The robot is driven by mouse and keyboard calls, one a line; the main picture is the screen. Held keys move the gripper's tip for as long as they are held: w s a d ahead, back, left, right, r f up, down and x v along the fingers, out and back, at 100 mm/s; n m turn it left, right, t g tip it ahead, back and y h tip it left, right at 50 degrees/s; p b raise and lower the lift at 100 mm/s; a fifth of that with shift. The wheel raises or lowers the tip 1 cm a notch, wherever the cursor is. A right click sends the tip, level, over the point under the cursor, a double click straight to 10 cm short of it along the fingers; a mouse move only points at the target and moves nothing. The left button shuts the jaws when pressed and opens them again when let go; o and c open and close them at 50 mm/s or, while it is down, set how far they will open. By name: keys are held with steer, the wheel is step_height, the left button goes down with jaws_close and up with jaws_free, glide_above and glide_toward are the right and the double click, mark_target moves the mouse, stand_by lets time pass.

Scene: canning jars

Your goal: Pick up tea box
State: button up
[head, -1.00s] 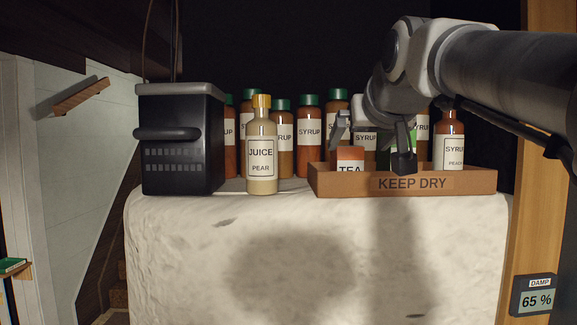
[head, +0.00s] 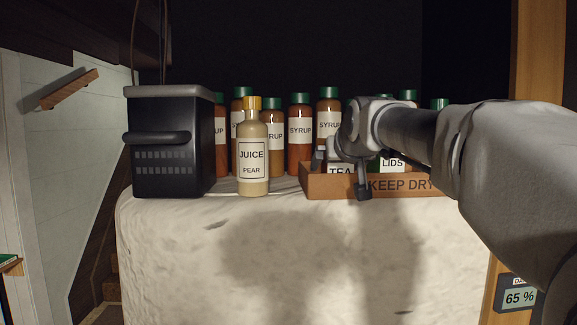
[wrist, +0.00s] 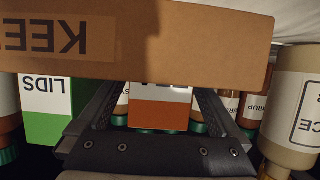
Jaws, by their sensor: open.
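The tea box (head: 341,170), orange with a white TEA label, stands in the left part of the wooden KEEP DRY crate (head: 385,187). The crate's front wall hides its lower part. My gripper (head: 340,176) is open, one finger at the box's left, the other lower right before the crate's front wall. In the wrist view, which is upside down, the tea box (wrist: 160,114) shows between the two spread fingers, and the crate wall (wrist: 190,45) crosses the top. I cannot tell whether the fingers touch the box.
A green LIDS box (head: 392,164) stands in the crate, right of the tea box. A pear juice bottle (head: 252,150) and a black appliance (head: 172,145) stand left of the crate. Several syrup bottles (head: 300,130) line the back. A damp meter (head: 518,297) hangs at right.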

steer(key=c, duration=1.3)
steer(key=shift+c, duration=0.3)
steer(key=shift+r, duration=0.15)
